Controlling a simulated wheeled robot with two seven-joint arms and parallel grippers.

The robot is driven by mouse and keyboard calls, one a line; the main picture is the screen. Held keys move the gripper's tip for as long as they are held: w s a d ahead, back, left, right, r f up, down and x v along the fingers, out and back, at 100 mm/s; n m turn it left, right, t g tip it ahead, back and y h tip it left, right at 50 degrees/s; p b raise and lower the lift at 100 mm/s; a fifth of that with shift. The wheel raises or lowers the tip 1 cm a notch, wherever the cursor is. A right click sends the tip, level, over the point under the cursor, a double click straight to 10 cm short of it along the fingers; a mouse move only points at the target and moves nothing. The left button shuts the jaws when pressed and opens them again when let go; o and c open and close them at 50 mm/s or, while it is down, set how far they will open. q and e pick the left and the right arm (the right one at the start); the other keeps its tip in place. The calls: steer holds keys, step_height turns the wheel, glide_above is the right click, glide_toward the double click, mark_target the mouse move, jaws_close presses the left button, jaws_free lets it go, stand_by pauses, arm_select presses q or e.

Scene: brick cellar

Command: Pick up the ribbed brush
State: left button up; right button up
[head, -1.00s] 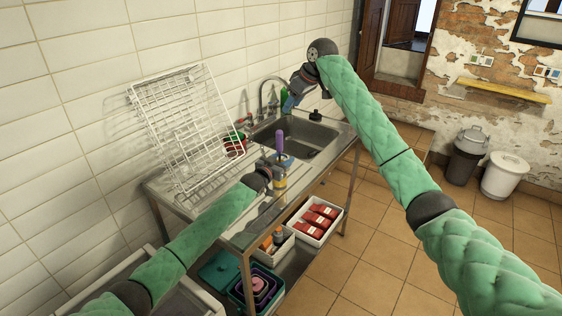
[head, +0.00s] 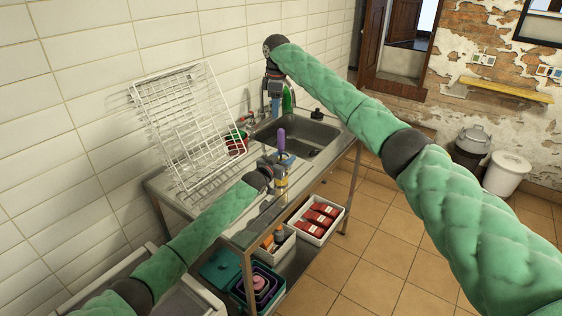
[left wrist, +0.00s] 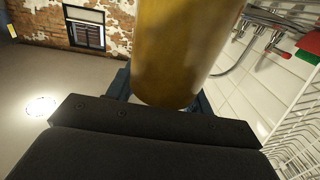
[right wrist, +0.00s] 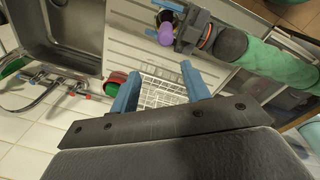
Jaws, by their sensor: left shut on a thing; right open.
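A tall purple handle (head: 281,139), likely the ribbed brush, stands upright above my left gripper (head: 282,170); its ribbing is too small to make out. My left gripper is shut on a yellow-brown cylinder (left wrist: 180,50) below the handle, over the drainboard. I cannot tell whether handle and cylinder are one piece. In the right wrist view the rounded purple top (right wrist: 165,36) lies beside my left gripper. My right gripper (right wrist: 160,88) is open and empty.
A white wire rack (head: 185,115) leans on the tiled wall. The sink (head: 310,132), a green bottle (head: 288,99) and a red-green item (head: 236,143) are near the tap. Crates with red packs (head: 318,217) stand on the lower shelf.

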mark_target(281, 140)
steer(key=shift+d+f+n, duration=0.5)
steer(key=shift+d+n, duration=0.1)
steer(key=shift+d+f+n+g, duration=0.1)
steer(key=shift+d+n+g, duration=0.15)
steer(key=shift+n, duration=0.35)
steer(key=shift+s+n, duration=0.2)
steer(key=shift+n, duration=1)
steer(key=shift+f+n, duration=0.2)
steer(key=shift+n, duration=0.1)
step_height(281, 140, down, 12)
steer(key=shift+s+r, duration=0.15)
steer(key=shift+r, duration=0.05)
steer(key=c, duration=1)
